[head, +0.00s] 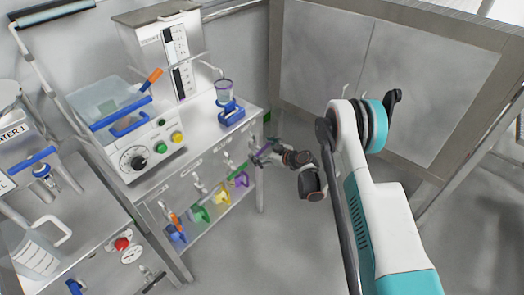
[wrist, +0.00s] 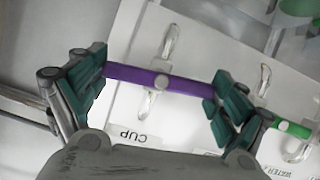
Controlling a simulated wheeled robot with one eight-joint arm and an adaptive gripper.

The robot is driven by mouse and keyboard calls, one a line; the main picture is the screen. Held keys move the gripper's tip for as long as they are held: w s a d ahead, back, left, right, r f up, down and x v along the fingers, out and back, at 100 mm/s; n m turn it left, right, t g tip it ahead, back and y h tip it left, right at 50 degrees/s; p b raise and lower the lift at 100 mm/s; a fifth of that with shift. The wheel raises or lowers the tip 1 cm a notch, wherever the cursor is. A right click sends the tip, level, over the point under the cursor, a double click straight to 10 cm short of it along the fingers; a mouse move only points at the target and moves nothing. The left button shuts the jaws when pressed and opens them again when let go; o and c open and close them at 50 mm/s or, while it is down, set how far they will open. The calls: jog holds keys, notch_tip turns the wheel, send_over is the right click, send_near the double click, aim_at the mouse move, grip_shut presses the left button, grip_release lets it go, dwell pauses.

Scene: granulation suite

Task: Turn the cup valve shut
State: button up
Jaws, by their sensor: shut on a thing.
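The cup valve has a purple lever (wrist: 130,75) with a pale round pivot at its middle. In the wrist view it lies nearly level in the picture, crosswise to the clear pipe (wrist: 170,42) that shows above and below it. A label reading CUP (wrist: 133,135) is upside down below it. My gripper (wrist: 158,79) is shut on the purple lever, with one green-padded finger at each end. In the head view my gripper (head: 264,153) is at the right end of the bench front, and it mostly hides the lever.
A green lever (wrist: 288,126) on a similar clear pipe is close to my right finger. The bench (head: 190,150) carries a control box, a blue tray and a cup (head: 224,92) on a blue stand. Coloured jugs (head: 220,195) sit on the shelf below.

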jog(key=shift+o, duration=0.2)
jog(key=shift+m+g+y, duration=0.3)
jog(key=shift+m, duration=0.3)
jog(key=shift+c, duration=0.2)
jog(key=o, duration=0.8)
jog(key=v, duration=1.2)
jog(key=shift+w+r, duration=0.1)
jog(key=shift+w, duration=0.05)
